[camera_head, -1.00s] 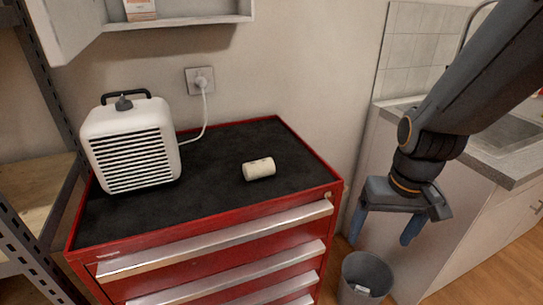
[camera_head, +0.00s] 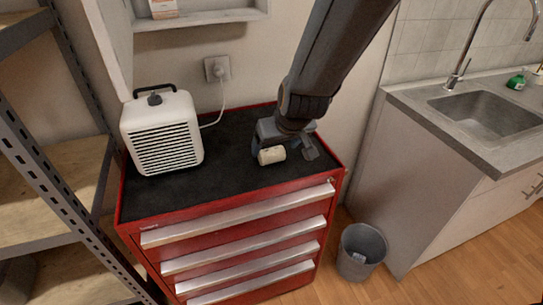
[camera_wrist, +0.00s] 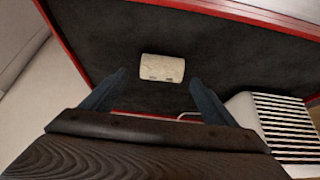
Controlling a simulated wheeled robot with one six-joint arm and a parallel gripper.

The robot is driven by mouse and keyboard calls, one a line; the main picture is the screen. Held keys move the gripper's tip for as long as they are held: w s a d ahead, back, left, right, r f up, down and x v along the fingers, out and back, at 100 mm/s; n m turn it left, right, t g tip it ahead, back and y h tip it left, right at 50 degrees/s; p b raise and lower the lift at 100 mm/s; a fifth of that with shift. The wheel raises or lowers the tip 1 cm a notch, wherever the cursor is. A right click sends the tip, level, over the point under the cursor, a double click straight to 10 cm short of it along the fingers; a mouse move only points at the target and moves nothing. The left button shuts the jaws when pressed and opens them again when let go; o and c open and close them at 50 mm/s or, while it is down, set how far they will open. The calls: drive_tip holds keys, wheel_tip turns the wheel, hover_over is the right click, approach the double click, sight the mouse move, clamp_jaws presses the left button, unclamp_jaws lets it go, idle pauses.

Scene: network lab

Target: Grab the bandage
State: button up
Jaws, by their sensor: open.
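The bandage (camera_head: 271,155) is a small cream roll lying on its side on the black top of the red tool cabinet (camera_head: 240,205). In the wrist view the bandage (camera_wrist: 162,68) lies ahead of the fingertips, roughly centred between them. My gripper (camera_head: 285,153) is over the cabinet top, right at the bandage, with its fingers apart. In the wrist view my gripper (camera_wrist: 157,75) is open with nothing held. In the head view the gripper hides part of the bandage's surroundings, and I cannot tell whether a finger touches it.
A white heater (camera_head: 162,135) stands on the cabinet's left, its cord running to a wall socket (camera_head: 217,69). A metal shelf (camera_head: 50,150) is at the left. A grey bin (camera_head: 361,250) and sink counter (camera_head: 430,150) are at the right. The black top between heater and bandage is clear.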

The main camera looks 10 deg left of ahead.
sight(272, 150)
drive_tip(key=b+x, duration=0.1)
drive_tip(key=x, duration=0.4)
drive_tip(key=shift+a, duration=0.15)
drive_tip(key=shift+c, duration=0.2)
drive_tip(key=c, duration=1.1)
